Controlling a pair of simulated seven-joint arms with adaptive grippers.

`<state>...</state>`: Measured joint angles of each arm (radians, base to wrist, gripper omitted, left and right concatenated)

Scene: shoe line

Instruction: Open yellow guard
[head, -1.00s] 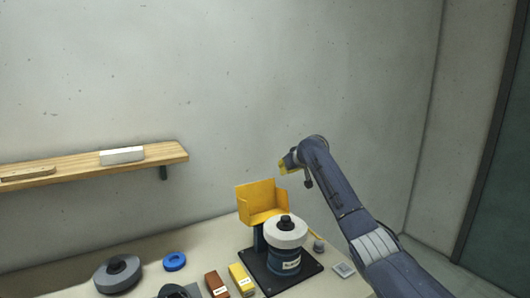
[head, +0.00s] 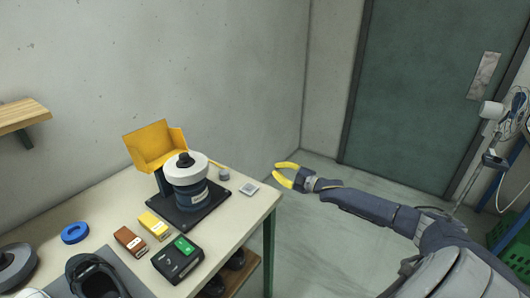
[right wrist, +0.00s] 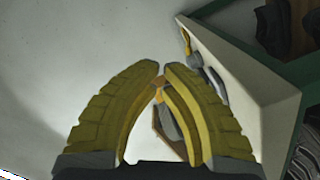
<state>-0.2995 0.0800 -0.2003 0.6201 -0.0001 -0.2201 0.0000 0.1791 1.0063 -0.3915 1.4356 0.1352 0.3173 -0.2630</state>
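The yellow guard (head: 155,146) is in the head view, at the back of the black base plate (head: 189,212). My right gripper (head: 275,167) is well to the right of the guard, beyond the table edge, touching nothing. In the right wrist view its yellow fingertips (right wrist: 161,70) come together with nothing held between them. My left gripper is out of view.
A wooden wall shelf (head: 20,114) is at left. Open floor lies right of the table.

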